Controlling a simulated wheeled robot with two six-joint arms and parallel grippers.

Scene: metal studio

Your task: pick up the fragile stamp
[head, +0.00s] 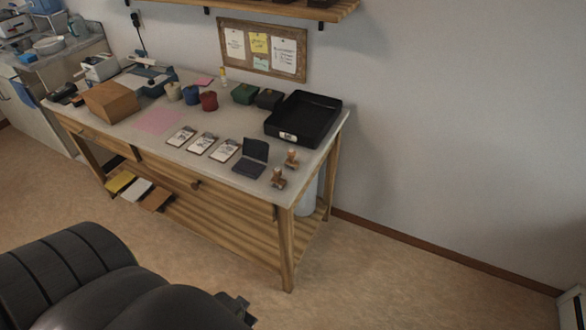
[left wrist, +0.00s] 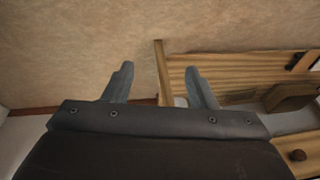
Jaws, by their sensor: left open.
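Two wooden-handled stamps stand near the right front corner of the table in the head view: a front stamp (head: 278,178) and a back stamp (head: 291,159). I cannot tell which is the fragile one; any lettering is too small to read. My left gripper (head: 238,306) is low in front of the table, well apart from the stamps, partly hidden by my dark arm. In the left wrist view the left gripper (left wrist: 159,78) is open with nothing between its fingers. No stamp shows there. My right gripper is not in view.
The table (head: 240,187) also bears an open dark ink pad (head: 250,158) beside the stamps, several cards (head: 202,143), a black tray (head: 303,110), small pots (head: 208,101) and a cardboard box (head: 110,100). A slatted shelf (head: 225,225) runs below. The floor (head: 400,290) to the right is clear.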

